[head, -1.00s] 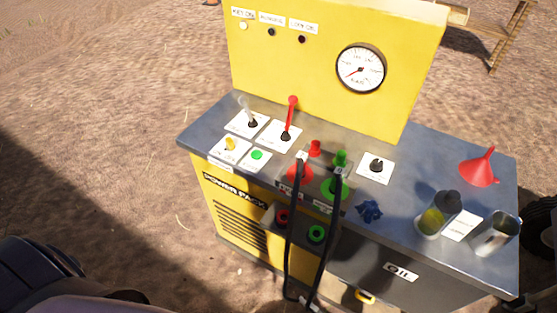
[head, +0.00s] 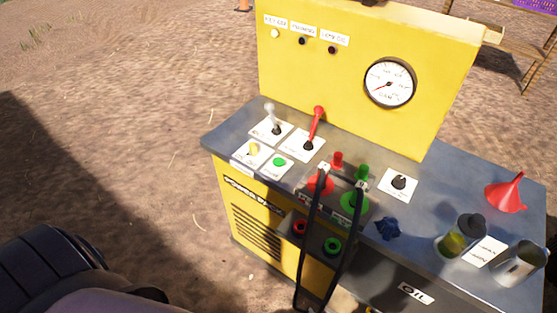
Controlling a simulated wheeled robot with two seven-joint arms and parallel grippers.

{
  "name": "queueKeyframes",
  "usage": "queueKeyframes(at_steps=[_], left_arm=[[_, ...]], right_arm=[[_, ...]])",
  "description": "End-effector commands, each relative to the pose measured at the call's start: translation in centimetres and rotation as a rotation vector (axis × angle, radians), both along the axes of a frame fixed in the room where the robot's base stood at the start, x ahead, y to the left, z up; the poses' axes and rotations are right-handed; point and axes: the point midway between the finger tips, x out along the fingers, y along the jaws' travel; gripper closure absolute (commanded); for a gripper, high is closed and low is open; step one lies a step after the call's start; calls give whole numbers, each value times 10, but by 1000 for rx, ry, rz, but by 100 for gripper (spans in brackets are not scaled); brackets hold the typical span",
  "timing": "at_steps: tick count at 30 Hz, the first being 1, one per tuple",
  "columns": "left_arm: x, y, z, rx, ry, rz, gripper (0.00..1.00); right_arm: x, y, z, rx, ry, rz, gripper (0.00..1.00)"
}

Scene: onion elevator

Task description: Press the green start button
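The green start button (head: 280,162) is a small round green button on a white plate. It sits on the left part of the grey top of the yellow power pack (head: 262,205), right of a yellow knob (head: 254,149). Nothing covers it. Neither gripper shows in the head view. A dark rounded part of my own body fills the lower left corner, well apart from the button.
Behind the button stand a grey-white lever (head: 270,115) and a red lever (head: 317,122). To its right are red and green couplings with black hoses (head: 313,240), a black knob (head: 400,182), a red funnel (head: 506,193) and jars. A gauge (head: 390,83) is on the back panel.

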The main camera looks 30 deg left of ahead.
Motion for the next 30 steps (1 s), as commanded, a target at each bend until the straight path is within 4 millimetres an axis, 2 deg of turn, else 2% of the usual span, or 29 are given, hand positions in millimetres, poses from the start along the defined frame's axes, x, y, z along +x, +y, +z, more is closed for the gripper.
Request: queueKeyframes(at_steps=[2, 15, 30], left_arm=[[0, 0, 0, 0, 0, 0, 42], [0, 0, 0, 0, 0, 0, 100], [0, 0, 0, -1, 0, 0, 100]], right_arm=[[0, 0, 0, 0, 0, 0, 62], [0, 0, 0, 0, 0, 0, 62], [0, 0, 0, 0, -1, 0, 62]])
